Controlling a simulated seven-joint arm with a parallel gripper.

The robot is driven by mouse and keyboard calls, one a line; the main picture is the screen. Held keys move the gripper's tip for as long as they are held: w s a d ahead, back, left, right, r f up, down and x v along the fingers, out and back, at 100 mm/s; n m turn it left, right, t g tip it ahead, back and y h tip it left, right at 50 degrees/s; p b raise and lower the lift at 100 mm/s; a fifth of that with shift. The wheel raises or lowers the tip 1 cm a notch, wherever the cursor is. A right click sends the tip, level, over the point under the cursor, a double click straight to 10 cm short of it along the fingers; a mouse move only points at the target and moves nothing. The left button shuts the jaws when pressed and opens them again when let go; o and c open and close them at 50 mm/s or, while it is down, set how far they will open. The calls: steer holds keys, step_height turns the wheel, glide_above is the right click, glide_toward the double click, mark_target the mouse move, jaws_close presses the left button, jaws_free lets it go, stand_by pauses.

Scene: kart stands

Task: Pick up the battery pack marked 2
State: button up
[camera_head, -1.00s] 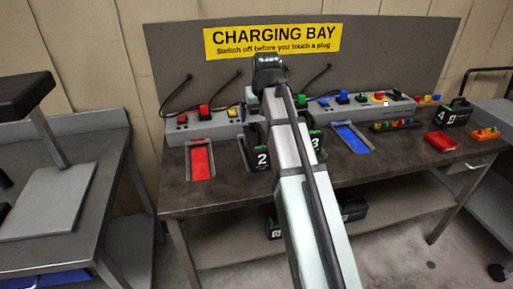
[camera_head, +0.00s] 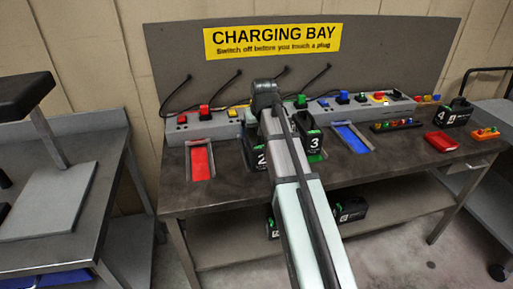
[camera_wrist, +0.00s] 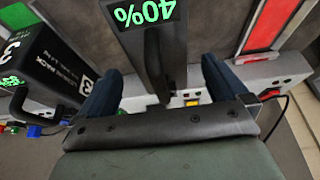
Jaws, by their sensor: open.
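The battery pack marked 2 (camera_head: 259,160) stands on the bench in the head view, largely hidden by my arm. In the wrist view, a dark pack with a green "40%" display (camera_wrist: 144,12) and a black handle (camera_wrist: 154,62) lies between my fingers; its number is not visible there, but its place fits pack 2. My gripper (camera_wrist: 161,70) is open, with one dark blue finger on each side of the handle and gaps visible. It is hidden behind my arm in the head view.
The pack marked 3 (camera_head: 313,141) stands close on the right; it shows at the left in the wrist view (camera_wrist: 50,75). A red bay (camera_head: 200,162) and blue bay (camera_head: 351,138) flank them. A socket strip (camera_head: 205,128) with cables runs behind. Pack 4 (camera_head: 456,112) stands far right.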

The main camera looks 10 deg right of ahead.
steer(key=shift+x, duration=1.25)
steer(key=shift+c, duration=0.4)
steer(key=shift+r, duration=0.1)
jaws_close()
